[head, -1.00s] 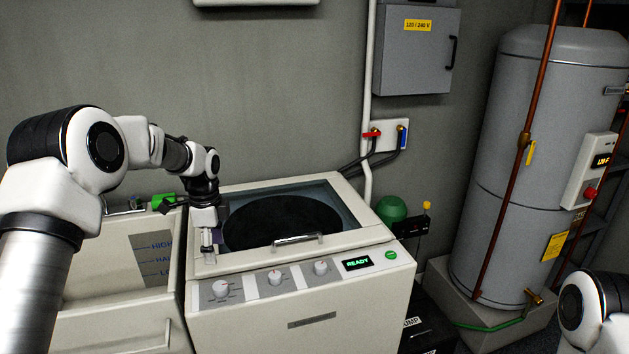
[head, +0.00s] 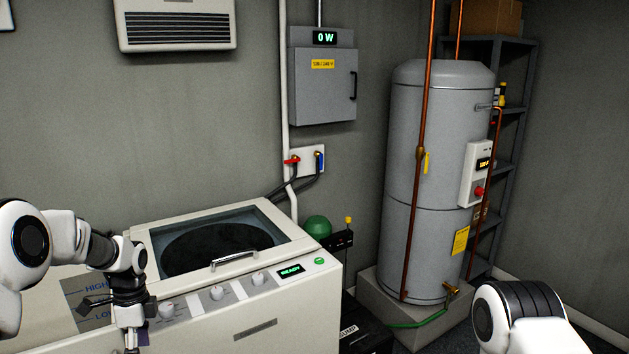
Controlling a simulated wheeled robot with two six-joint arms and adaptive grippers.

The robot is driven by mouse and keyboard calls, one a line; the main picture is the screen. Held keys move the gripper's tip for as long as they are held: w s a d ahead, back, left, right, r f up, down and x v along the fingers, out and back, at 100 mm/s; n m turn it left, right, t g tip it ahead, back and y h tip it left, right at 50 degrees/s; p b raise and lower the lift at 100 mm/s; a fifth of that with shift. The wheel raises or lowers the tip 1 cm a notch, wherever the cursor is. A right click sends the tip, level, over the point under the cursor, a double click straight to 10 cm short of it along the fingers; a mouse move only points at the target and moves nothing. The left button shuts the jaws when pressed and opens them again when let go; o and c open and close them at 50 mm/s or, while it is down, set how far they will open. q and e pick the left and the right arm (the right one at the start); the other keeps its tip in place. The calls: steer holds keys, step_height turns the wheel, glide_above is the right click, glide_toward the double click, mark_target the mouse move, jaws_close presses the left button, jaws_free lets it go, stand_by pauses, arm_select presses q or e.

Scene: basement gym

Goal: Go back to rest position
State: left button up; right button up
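My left arm comes in from the left edge of the head view and bends downward at the wrist. My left gripper (head: 131,341) hangs at the lower left, in front of the left end of the washing machine's control panel. Its fingers are small, dark and partly cut by the frame's lower edge, so I cannot tell whether they are open. Nothing clearly shows in it. Only a rounded white and black part of my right arm shows at the lower right; my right gripper is out of view.
The white top-loading machine (head: 258,317) has a closed dark-windowed lid (head: 225,250) and a lit READY display (head: 290,271). A grey water heater (head: 400,215) stands on a plinth to the right, with copper pipes. A grey electrical box (head: 322,88) hangs on the wall.

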arm_select(q)
steer(key=s+d+f+n+g, duration=0.15)
steer(key=s+d+f, duration=0.25)
steer(key=s+f, duration=0.65)
steer(key=s+d+f+g, duration=0.2)
steer(key=s+d+f, duration=0.3)
steer(key=s+f, duration=0.55)
steer(key=s+d+n+t, duration=0.3)
steer(key=s+n, duration=0.8)
steer(key=s, duration=0.7)
steer(key=w+n+t, duration=0.1)
steer(key=w, duration=0.1)
steer(key=w+f+n+t, duration=0.1)
steer(key=w+n, duration=0.1)
steer(key=shift+w+a+t+b, duration=0.1)
steer(key=shift+w+t+b, duration=0.05)
steer(key=shift+t+b, duration=0.15)
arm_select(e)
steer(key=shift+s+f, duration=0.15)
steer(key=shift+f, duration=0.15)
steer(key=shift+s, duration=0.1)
